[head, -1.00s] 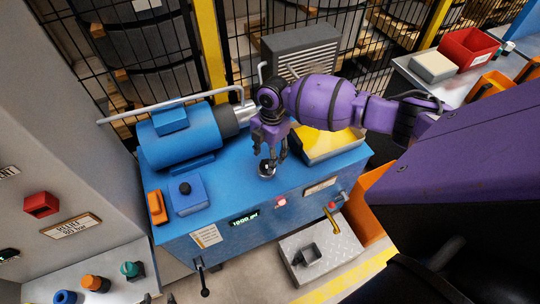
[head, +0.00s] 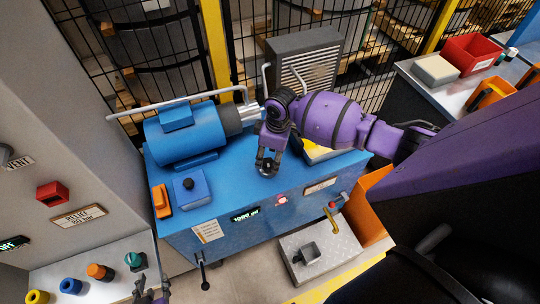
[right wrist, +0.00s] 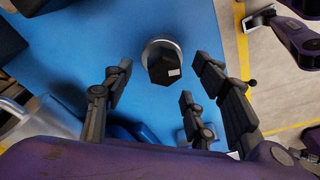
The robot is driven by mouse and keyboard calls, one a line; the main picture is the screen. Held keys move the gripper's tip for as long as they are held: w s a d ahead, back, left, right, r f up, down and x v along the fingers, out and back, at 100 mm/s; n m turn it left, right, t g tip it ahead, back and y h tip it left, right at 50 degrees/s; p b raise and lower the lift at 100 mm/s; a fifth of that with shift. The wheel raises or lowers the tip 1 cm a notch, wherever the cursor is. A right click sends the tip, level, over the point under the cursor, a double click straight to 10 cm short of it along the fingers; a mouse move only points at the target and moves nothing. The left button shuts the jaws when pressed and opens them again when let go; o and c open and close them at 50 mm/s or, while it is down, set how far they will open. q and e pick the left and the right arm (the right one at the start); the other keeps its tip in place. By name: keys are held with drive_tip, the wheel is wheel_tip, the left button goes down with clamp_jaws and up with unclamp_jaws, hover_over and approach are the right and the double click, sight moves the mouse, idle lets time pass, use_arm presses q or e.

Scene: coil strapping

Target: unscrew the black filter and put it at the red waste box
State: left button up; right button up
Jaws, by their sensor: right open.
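The black filter (right wrist: 164,68) sits in a round metal seat (right wrist: 155,44) on the blue power unit (head: 226,181). In the head view it is largely hidden by my right gripper (head: 268,168). My right gripper's fingers also show in the right wrist view (right wrist: 172,98), spread apart with the filter beyond and between them, not gripped. The red waste box (head: 470,56) stands on a bench at the upper right. My left gripper (head: 151,293) shows only its dark fingers at the bottom edge of the head view; their opening is unclear.
A blue motor (head: 187,137) and silver pipe lie left of my right gripper. A yellow-lined tray is partly behind the right arm. A beige block (head: 435,69) and orange bins (head: 493,92) share the waste box's bench. Left is a grey panel with coloured knobs (head: 101,271).

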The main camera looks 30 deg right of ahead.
sight(269, 163)
drive_tip(key=m, duration=0.6)
drive_tip(key=shift+s+a+h, duration=0.2)
drive_tip(key=shift+a+h, duration=0.1)
drive_tip(key=m, duration=0.2)
drive_tip(key=shift+m, duration=1.3)
use_arm(q)
drive_tip(key=shift+s+d+f, duration=0.1)
drive_tip(key=shift+s, duration=0.2)
use_arm(e)
drive_tip(key=shift+s+f, duration=0.1)
drive_tip(key=shift+f, duration=1.05)
drive_tip(key=shift+f+b, duration=0.4)
drive_tip(key=shift+f, duration=0.25)
use_arm(q)
drive_tip(key=shift+s+f, duration=0.2)
drive_tip(key=shift+f, duration=0.4)
